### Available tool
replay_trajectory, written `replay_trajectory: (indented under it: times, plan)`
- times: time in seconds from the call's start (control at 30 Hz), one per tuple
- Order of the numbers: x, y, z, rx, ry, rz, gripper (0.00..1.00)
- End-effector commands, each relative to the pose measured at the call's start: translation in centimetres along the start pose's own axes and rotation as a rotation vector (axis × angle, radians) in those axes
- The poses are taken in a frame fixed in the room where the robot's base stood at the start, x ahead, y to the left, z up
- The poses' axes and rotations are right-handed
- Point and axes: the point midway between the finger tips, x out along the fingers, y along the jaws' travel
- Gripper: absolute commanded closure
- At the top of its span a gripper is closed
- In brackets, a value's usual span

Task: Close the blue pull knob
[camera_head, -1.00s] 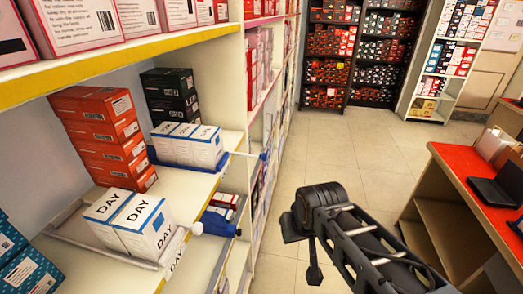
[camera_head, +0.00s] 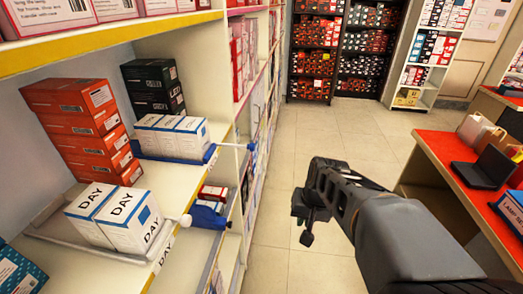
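A blue pull knob (camera_head: 251,147) sits at the end of a pale rod that sticks out past the shelf edge, in front of a blue tray (camera_head: 209,154). The tray holds several white boxes with blue bases (camera_head: 172,137). A white knob (camera_head: 186,220) sticks out from a pale tray (camera_head: 62,235) with white DAY boxes (camera_head: 118,217) nearer to me. My gripper (camera_head: 304,222) is over the aisle floor, to the right of the blue knob and apart from it. I cannot tell whether its fingers are open or shut.
Red boxes (camera_head: 85,125) and dark boxes (camera_head: 153,87) stand behind the trays. A blue object (camera_head: 208,217) shows on the lower shelf. A red-topped counter (camera_head: 450,160) with a laptop (camera_head: 487,168) stands at right. The aisle floor (camera_head: 355,135) between is clear.

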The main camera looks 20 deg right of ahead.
Motion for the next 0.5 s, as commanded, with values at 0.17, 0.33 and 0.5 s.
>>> replay_trajectory:
  times: [0.17, 0.33, 0.5]
  plan:
    - [2.2, 1.3, -4.8, 0.657, -0.295, -0.317, 1.00]
    - [0.0, 1.4, -10.9, 1.147, -0.602, -0.708, 1.00]
    - [-5.1, 0.6, -15.1, 1.310, -0.887, -0.989, 1.00]
